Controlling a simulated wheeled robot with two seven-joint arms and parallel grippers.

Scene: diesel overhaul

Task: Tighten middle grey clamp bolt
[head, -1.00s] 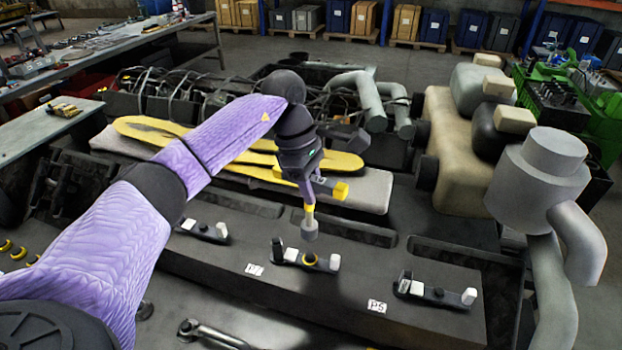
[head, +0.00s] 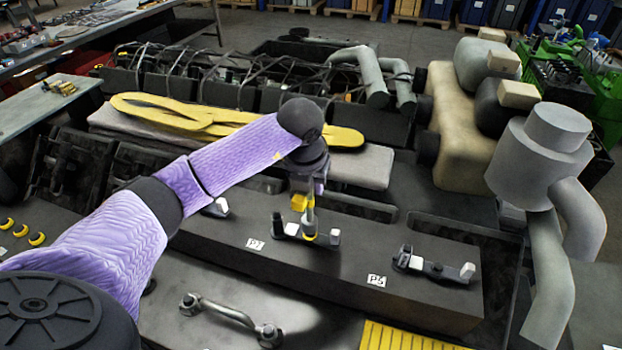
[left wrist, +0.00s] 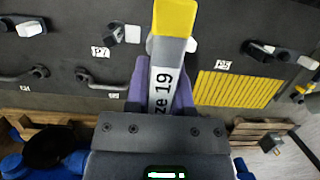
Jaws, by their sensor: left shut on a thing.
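The middle grey clamp (head: 291,229) sits on the dark block, with a white block at one end and a yellow ring at its bolt (head: 309,237). My left gripper (head: 308,190) is above it, shut on a grey tool (head: 310,217) with a yellow end. The tool's lower end is at the bolt; I cannot tell how fully it is seated. In the left wrist view, the tool (left wrist: 167,55) reads "ze 19" and lies between my purple fingers (left wrist: 161,88). It hides most of the middle clamp (left wrist: 122,33). My right gripper is not in view.
Similar clamps stand to the left (head: 217,207) and right (head: 435,265) on the same block. A grey rod with rounded ends (head: 232,313) lies in front. A yellow ribbed mat (head: 400,338) is at the bottom. A grey cylinder with pipes (head: 545,155) stands on the right.

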